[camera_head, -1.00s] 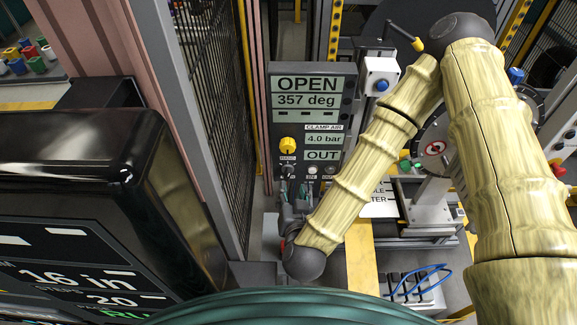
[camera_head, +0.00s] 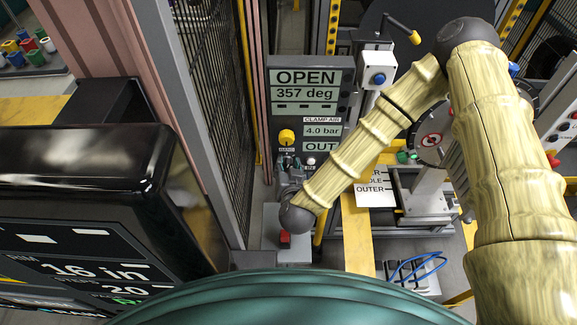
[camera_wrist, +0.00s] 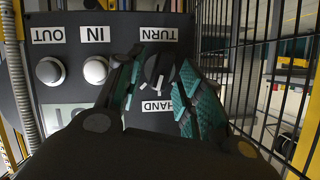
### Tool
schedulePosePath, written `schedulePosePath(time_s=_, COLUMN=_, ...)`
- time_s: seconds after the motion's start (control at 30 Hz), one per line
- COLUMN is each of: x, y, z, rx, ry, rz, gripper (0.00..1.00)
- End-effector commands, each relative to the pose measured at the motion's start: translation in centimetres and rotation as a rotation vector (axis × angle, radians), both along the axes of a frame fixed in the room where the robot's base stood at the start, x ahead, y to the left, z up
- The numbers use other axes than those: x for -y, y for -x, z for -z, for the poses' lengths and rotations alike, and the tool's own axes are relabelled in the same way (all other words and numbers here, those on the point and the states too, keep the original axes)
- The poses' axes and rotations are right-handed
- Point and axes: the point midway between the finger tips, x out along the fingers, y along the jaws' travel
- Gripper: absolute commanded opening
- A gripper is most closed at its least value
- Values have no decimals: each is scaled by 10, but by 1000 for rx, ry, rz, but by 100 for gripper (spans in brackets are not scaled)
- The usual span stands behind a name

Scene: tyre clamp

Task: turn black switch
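The black switch (camera_wrist: 159,72) is a round knob with a white mark, on a dark panel between the upside-down labels TURN and HAND in the wrist view. My gripper (camera_wrist: 160,80) is open, with one teal-padded finger on each side of the knob. There seems to be a gap between the pads and the knob; contact cannot be told. In the head view my gripper (camera_head: 289,165) is at the lower part of the control panel (camera_head: 350,90), below the yellow knob, and hides the switch.
Two round buttons, one grey (camera_wrist: 50,71) and one white (camera_wrist: 95,70), sit beside the switch under OUT and IN. A black mesh fence (camera_wrist: 262,80) stands close on the other side. The yellow knob (camera_head: 287,137) is just above my gripper. A red button (camera_head: 285,238) sits below it.

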Motion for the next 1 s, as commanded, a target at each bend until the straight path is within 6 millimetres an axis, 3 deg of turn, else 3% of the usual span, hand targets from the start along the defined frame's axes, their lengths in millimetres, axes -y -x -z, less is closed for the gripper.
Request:
schedulePosePath(time_s=0.13, x=0, y=0, z=0, rx=0, ry=0, rz=0, gripper=38)
schedulePosePath(time_s=0.33, x=0, y=0, z=0, rx=0, ry=0, rz=0, gripper=1)
schedulePosePath(time_s=0.67, x=1, y=0, z=1, rx=0, ry=-23, rz=1, gripper=0)
schedulePosePath(time_s=1.0, x=4, y=0, z=5, rx=1, ry=-214, rz=1, gripper=0)
